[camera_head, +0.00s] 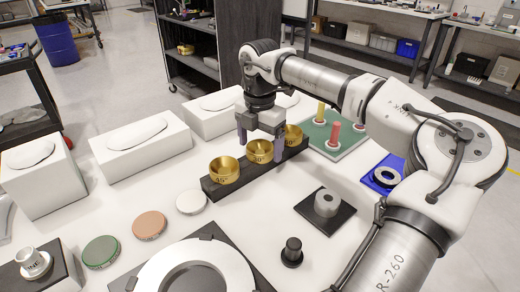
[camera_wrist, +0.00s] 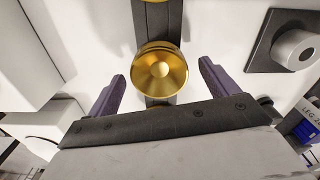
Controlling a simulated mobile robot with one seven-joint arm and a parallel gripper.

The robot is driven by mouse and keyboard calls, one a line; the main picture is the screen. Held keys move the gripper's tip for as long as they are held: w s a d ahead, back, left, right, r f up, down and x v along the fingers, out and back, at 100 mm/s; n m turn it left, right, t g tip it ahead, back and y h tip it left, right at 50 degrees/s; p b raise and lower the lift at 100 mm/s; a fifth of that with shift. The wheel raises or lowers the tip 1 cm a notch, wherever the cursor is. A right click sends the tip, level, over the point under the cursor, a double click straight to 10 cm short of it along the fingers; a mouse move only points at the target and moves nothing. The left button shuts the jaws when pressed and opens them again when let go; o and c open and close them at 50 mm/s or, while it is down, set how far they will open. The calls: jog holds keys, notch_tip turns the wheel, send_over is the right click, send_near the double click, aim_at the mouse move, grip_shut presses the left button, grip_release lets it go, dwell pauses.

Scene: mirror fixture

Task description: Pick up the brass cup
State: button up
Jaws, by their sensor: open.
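Three brass cups with conical bowls stand in a row on a black bar: a near-left cup (camera_head: 224,171), a middle cup (camera_head: 260,152) and a far-right cup (camera_head: 293,136). Angle marks show on their fronts. My gripper (camera_head: 261,145) is open and points down at the middle cup, with one purple finger on each side of it. In the wrist view, one brass cup (camera_wrist: 160,72) lies between and slightly beyond the two open fingers. The jaws hold nothing. My gripper partly hides the back of the middle cup.
The black bar (camera_head: 216,190) lies on a white table. Green, orange and white discs lie to the left, with white boxes behind.

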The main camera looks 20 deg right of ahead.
jog(key=shift+f, duration=0.75)
jog(key=c, duration=1.1)
jog(key=shift+r, duration=0.2)
notch_tip(320, 180, up, 18)
notch_tip(320, 180, up, 10)
jog(key=p, duration=0.6)
send_over(259, 152)
jog(key=shift+s+f, duration=0.1)
jog(key=shift+f, duration=0.05)
